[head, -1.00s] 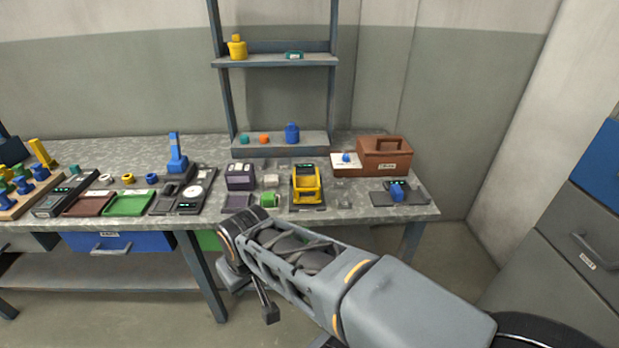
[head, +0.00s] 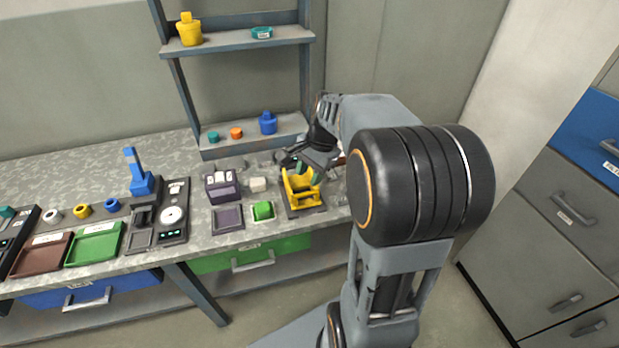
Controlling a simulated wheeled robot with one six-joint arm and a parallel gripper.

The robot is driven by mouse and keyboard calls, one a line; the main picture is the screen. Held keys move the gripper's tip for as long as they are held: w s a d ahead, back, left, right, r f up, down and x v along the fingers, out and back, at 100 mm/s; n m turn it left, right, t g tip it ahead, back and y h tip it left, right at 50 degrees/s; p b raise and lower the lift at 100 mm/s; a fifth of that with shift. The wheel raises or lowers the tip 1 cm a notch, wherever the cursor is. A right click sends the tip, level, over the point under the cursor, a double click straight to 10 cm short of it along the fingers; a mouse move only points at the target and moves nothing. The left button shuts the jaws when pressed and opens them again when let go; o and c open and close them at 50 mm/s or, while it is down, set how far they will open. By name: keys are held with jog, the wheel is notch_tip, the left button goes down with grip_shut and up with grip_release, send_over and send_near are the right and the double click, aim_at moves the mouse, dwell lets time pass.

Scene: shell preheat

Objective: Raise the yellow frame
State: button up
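The back of the base is partly hidden by my gripper.
A shelf with a blue bottle (head: 268,123) rises behind. My arm hides the bench's right end. Drawers (head: 560,190) stand at right.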

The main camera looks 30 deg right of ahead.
jog(key=w+d+m+y+p, duration=0.2)
jog(key=w+d+m, duration=0.1)
jog(key=d+m, duration=0.3)
send_near(307, 193)
jog(key=shift+m, duration=0.3)
jog(key=x, duration=0.8)
jog(key=shift+a+f, duration=0.15)
jog(key=shift+c, duration=0.2)
grip_shut()
